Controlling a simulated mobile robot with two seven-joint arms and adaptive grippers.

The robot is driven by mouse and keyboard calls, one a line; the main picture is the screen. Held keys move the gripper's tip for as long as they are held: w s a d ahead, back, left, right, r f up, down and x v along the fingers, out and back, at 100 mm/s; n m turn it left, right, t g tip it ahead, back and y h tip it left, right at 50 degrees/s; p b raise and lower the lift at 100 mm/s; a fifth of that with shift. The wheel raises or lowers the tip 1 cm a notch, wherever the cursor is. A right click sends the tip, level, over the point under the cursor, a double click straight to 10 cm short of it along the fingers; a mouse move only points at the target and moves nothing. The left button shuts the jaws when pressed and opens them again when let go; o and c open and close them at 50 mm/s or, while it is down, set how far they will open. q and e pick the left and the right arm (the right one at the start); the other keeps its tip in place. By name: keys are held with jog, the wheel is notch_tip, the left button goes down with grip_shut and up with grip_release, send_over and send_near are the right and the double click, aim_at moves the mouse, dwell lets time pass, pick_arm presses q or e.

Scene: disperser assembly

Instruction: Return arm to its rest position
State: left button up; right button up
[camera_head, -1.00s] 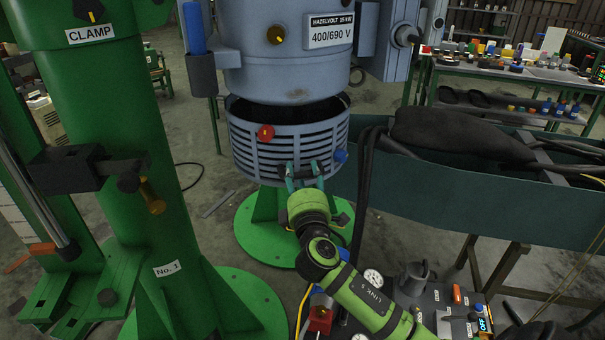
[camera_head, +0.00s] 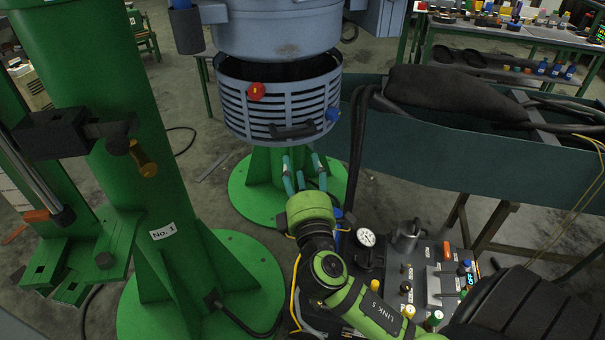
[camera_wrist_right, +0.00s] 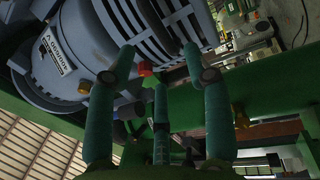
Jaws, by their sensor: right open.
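My right arm comes in from the lower right in the head view. Its right gripper (camera_head: 303,176) is open and empty, with teal fingers pointing up just below the slotted blue-grey motor basket (camera_head: 236,112). A gap shows between the fingers and the handle. In the right wrist view the spread fingers (camera_wrist_right: 160,85) show nothing between them, with the slotted basket beyond. My left gripper is not in view.
A green column (camera_head: 110,110) with a clamp block stands at left. A control panel (camera_head: 425,280) with a gauge is close to my forearm at lower right. A teal trough (camera_head: 450,150) with a dark hose lies behind. Cables hang beside the basket.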

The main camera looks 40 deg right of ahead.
jog(key=shift+s+a+f, duration=0.1)
jog(key=shift+s+a, duration=0.2)
jog(key=shift+s, duration=0.25)
jog(key=s+a+f+m+g+y, duration=0.1)
jog(key=s+f+g+y, duration=0.15)
jog(key=f, duration=0.95)
jog(key=s+a+f+g+y, duration=0.1)
jog(key=f+g, duration=0.2)
jog(key=f, duration=1)
jog(key=s+a+f+m+g+y, duration=0.1)
jog(key=f+g+y, duration=0.1)
jog(key=f, duration=1)
jog(key=s+a+f+m+g+y, duration=0.25)
jog(key=s+f+g, duration=0.25)
jog(key=s+f, duration=0.9)
jog(key=s+a+f+m+g, duration=0.1)
jog(key=s+f, duration=0.3)
jog(key=s, duration=0.6)
jog(key=s+a+f+m+g, duration=0.1)
jog(key=s+f+m+g, duration=0.2)
jog(key=s, duration=0.7)
notch_tip(320, 180, down, 2)
jog(key=shift+f+m+y, duration=0.25)
jog(key=shift+m+y, duration=0.15)
jog(key=shift+m, duration=0.35)
